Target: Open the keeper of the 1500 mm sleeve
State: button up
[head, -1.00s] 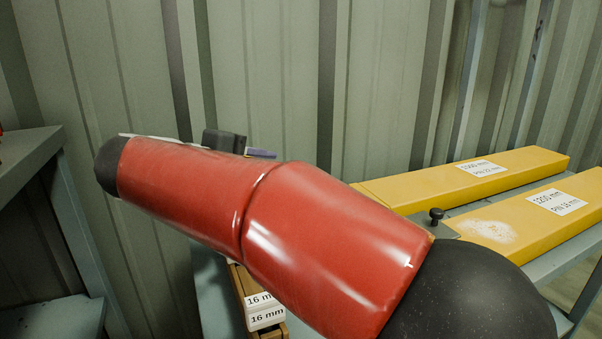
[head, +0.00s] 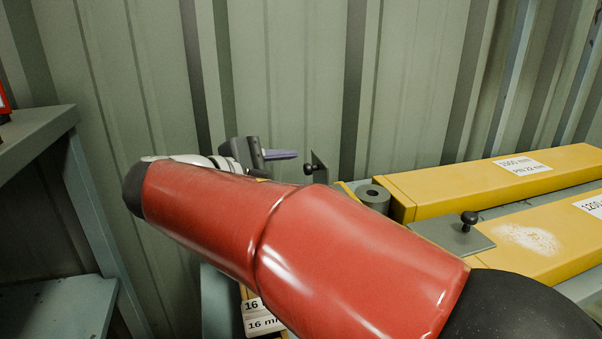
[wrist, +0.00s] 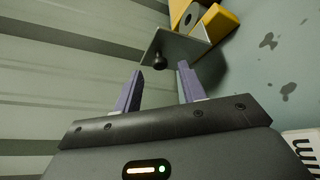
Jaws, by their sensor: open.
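The 1500 mm sleeve (head: 480,181) is a long yellow box section with a white label, at the right of the head view. A grey ring-shaped piece (head: 373,198) sits by its near end. Its keeper (head: 319,170), a grey plate with a black knob (head: 308,168), stands on edge left of the ring. In the wrist view the keeper plate (wrist: 182,47) and knob (wrist: 158,61) lie just beyond the fingertips. My gripper (wrist: 160,68) is open, its two purple fingers apart and empty, with the knob roughly between and ahead of them. My red arm hides part of the sleeve end.
The 1200 mm sleeve (head: 560,240) lies in front, with a flat plate (head: 455,238) and black knob (head: 469,218) at its end. A corrugated wall (head: 300,80) stands close behind. A grey shelf unit (head: 50,135) is at left. Labels reading 16 mm (head: 262,323) show below my arm.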

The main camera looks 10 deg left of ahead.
jog(key=shift+x, duration=1.4)
grip_shut()
